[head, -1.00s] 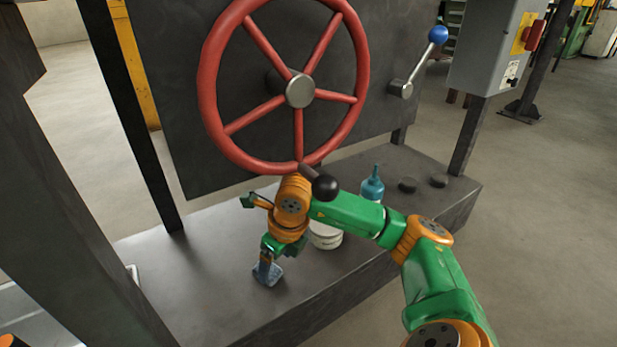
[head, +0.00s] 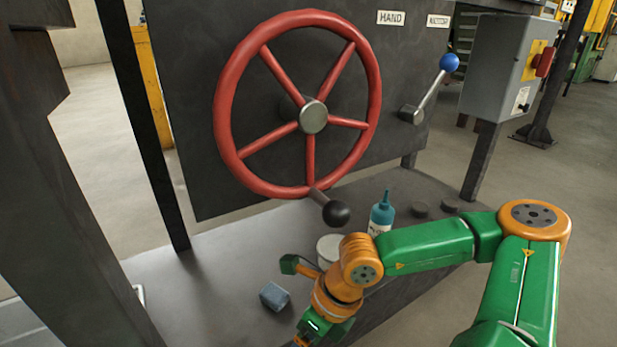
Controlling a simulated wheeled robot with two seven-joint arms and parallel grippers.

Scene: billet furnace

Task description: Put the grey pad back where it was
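The grey pad (head: 273,296), a small blue-grey block, lies on the dark bench top (head: 215,265), left of the white round tin. My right gripper (head: 303,341) is at the bottom edge of the head view, to the right of and nearer than the pad, and apart from it. Its fingers are mostly cut off by the frame edge, so I cannot tell whether they are open. My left gripper is not in view.
A red handwheel (head: 313,117) with a black knob (head: 336,213) overhangs the bench. The white tin (head: 328,248), a blue bottle (head: 381,214) and two dark discs (head: 420,208) stand behind my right arm. A blue-knobbed lever (head: 449,62) is on the panel. The bench left of the pad is clear.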

